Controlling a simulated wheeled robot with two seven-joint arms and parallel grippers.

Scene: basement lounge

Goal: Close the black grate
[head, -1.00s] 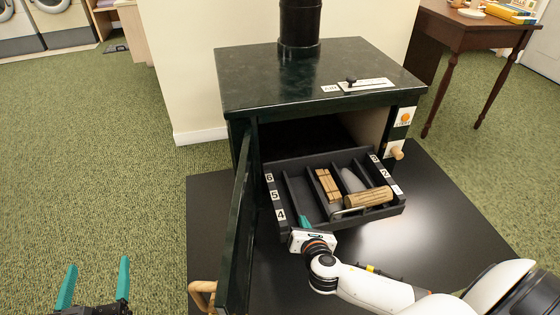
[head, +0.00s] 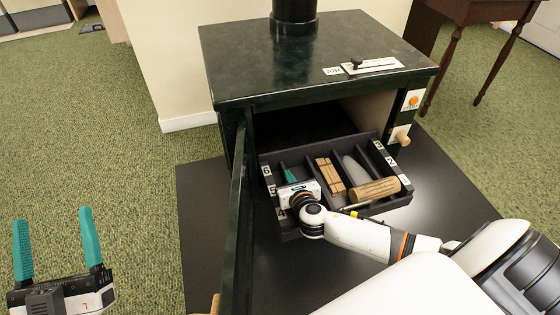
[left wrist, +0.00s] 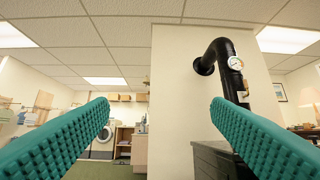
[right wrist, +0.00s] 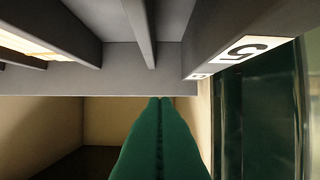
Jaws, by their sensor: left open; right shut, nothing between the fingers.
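The black grate (head: 403,194) is a slotted black tray, pulled out of the front of the dark green stove (head: 300,70). Numbered labels run along both its side walls. It holds a bundle of sticks (head: 329,175), a pale oval piece (head: 356,170) and a small log (head: 374,190). My right gripper (head: 290,176) is shut and empty over the grate's left compartments, near the front; contact cannot be told. In the right wrist view its teal fingers (right wrist: 160,104) point toward the grate's crossbar. My left gripper (head: 57,243) is open and empty, far left of the stove.
The stove door (head: 236,220) stands swung open on the left, between my two grippers. A knob (head: 401,137) projects at the stove's right front. The black floor mat (head: 445,200) is clear on the right. A wooden table (head: 480,12) stands behind right.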

